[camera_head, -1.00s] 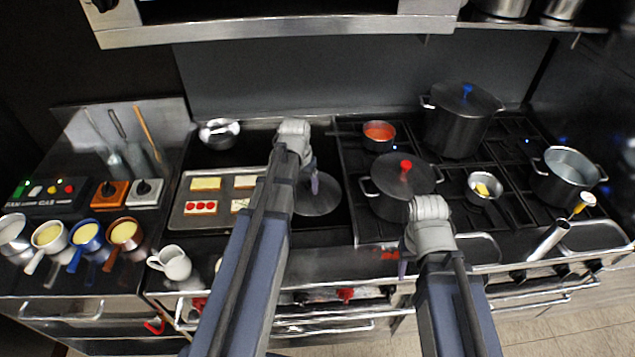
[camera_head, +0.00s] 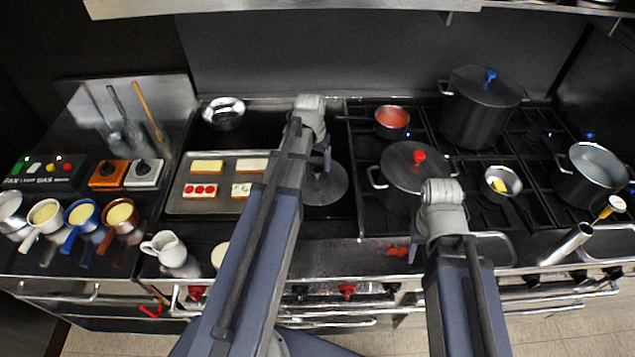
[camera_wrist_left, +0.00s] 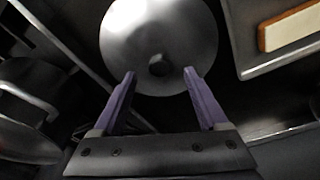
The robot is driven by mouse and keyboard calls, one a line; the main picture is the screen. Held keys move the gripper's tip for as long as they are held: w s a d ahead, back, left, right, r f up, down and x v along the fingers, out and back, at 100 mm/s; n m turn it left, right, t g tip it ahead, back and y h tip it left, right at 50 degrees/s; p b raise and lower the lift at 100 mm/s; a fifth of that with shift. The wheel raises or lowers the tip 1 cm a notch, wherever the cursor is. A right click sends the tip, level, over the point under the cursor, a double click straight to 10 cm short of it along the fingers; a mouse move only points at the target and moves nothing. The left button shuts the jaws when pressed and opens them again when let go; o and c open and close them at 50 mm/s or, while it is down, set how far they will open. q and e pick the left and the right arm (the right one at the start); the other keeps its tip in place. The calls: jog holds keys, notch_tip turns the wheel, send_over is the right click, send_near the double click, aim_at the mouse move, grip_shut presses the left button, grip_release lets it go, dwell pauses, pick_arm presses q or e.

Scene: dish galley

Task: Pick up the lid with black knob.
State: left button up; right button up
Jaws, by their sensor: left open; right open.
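The lid with black knob is a round grey metal disc (camera_head: 334,187) lying on the dark cooktop, partly hidden by my left arm. In the left wrist view the lid (camera_wrist_left: 158,25) shows with its dark knob (camera_wrist_left: 160,66) between the finger tips in the picture. My left gripper (camera_head: 326,160) is open and empty over the lid; its purple fingers (camera_wrist_left: 160,76) are apart on either side of the knob in the wrist view. Whether they touch it cannot be told. My right gripper (camera_head: 413,248) is at the range's front edge, its fingers mostly hidden.
A tray of toppings-covered slices (camera_head: 180,207) lies left of the lid. A pot with a red-knobbed lid (camera_head: 402,176) stands to its right, with a red-filled pan (camera_head: 391,120) behind. A tall pot with a blue knob (camera_head: 475,115) is further back. A white jug (camera_head: 168,248) stands front left.

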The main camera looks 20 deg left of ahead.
aim_at(317, 170)
pick_arm(q)
jog(key=shift+w+f+b, duration=0.25)
jog(key=shift+f+b, duration=1.05)
jog(key=shift+w+f+b, duration=0.2)
jog(key=shift+f+b, duration=1.1)
pick_arm(e)
jog(key=shift+f, duration=2.6)
pick_arm(q)
jog(key=shift+r, duration=0.1)
pick_arm(e)
jog(key=shift+r, duration=0.1)
pick_arm(q)
jog(key=shift+c, duration=0.3)
grip_shut()
